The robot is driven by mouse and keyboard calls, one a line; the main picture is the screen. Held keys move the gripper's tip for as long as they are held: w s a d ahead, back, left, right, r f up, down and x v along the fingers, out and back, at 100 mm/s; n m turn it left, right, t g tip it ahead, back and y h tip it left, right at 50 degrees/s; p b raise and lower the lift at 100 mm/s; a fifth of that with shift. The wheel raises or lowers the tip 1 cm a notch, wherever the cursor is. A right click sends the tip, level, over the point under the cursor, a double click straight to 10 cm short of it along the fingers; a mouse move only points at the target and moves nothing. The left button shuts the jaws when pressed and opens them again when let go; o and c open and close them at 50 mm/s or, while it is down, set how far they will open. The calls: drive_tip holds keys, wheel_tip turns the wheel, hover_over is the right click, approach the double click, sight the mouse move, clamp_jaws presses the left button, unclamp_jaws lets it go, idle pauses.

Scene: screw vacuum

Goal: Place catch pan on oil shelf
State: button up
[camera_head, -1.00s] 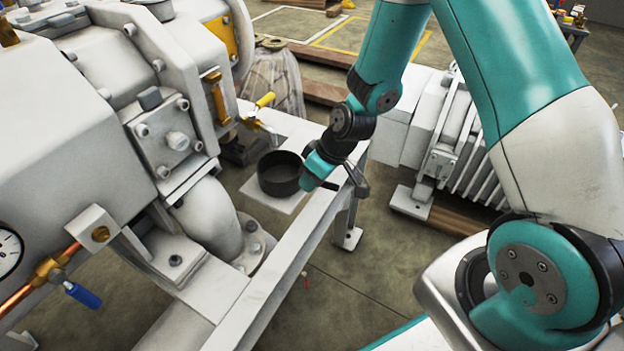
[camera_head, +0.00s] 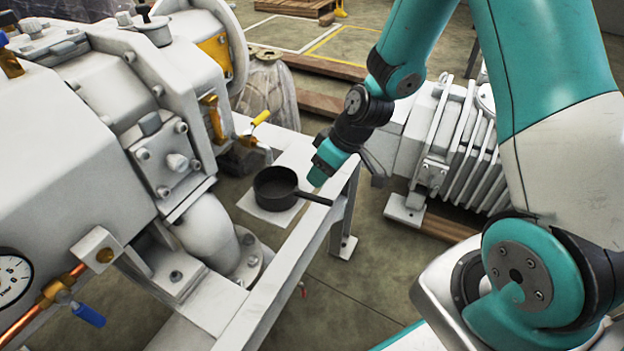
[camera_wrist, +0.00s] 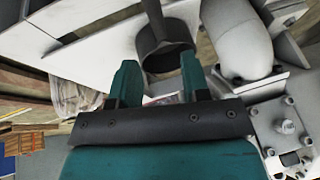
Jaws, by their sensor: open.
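The black catch pan (camera_head: 275,189) sits upright on a small white shelf plate (camera_head: 268,216) beside the machine's frame rail. Its handle (camera_head: 314,199) points right, over the rail. In the wrist view the pan (camera_wrist: 160,58) is just beyond the fingers, its handle running toward the top edge. My gripper (camera_head: 318,176) is above and right of the pan, close over the handle but seemingly apart from it. In the wrist view my gripper (camera_wrist: 158,70) is open, with nothing visible held between its fingers.
A valve with a yellow lever (camera_head: 261,118) stands just behind the pan. The large grey pump (camera_head: 90,150) fills the left. The white frame rail (camera_head: 290,260) runs along the near side. A finned motor (camera_head: 450,150) stands at right. Open floor (camera_head: 350,290) lies in front.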

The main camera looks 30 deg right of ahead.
drive_tip(key=s+a+r+g, duration=0.1)
drive_tip(key=s+a+r, duration=0.25)
drive_tip(key=r, duration=0.35)
drive_tip(key=s+a+r, duration=0.3)
drive_tip(key=s+r, duration=0.1)
drive_tip(key=r, duration=0.3)
drive_tip(key=s+a+r+g, duration=0.1)
drive_tip(key=s+a+r, duration=0.2)
drive_tip(key=s+r, duration=0.5)
drive_tip(key=s, duration=0.4)
drive_tip(key=shift+s+r+n+g+p, duration=0.15)
drive_tip(key=shift+s+n+g+p, duration=0.15)
drive_tip(key=shift+p, duration=0.05)
